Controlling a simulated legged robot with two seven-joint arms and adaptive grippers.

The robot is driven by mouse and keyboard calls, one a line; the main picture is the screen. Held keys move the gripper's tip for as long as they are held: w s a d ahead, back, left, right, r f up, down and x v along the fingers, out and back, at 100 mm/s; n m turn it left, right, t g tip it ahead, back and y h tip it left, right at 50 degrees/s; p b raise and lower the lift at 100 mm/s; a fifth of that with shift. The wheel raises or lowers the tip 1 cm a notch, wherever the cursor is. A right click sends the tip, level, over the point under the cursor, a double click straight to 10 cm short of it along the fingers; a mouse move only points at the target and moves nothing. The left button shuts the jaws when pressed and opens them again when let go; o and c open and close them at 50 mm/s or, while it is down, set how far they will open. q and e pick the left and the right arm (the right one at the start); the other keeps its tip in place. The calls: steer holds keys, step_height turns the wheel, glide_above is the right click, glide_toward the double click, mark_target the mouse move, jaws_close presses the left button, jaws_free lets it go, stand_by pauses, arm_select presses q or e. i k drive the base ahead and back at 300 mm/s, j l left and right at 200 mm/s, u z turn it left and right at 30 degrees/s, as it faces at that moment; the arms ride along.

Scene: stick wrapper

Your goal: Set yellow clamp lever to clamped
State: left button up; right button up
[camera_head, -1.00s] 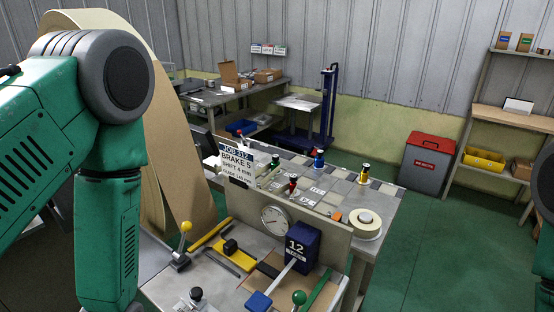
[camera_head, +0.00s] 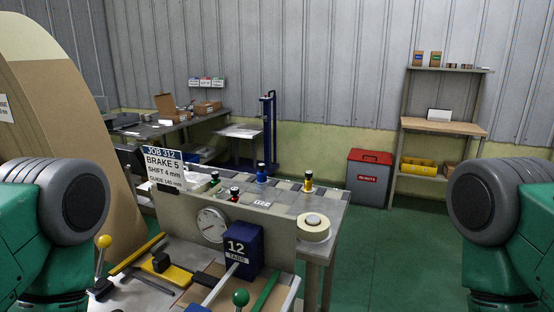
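The yellow clamp lever (camera_head: 103,242) has a round yellow knob on a pale shaft. It stands nearly upright on a dark base at the left of the bench (camera_head: 143,295). A yellow bar (camera_head: 178,274) with a black block on it lies to the right of the lever. Neither gripper shows. Only a green and grey joint of my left arm is at the left edge, and one of my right arm at the right edge. I see nothing touching the lever.
An upright panel with a round gauge (camera_head: 211,224) and a job sign (camera_head: 163,168) stands behind the lever. A blue box marked 12 (camera_head: 241,248) and a green-knobbed lever (camera_head: 240,298) are to the right. A tape roll (camera_head: 314,228) is farther right. Green floor (camera_head: 380,260) is open beyond the bench.

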mark_target(105, 241)
steer(key=u, duration=0.95)
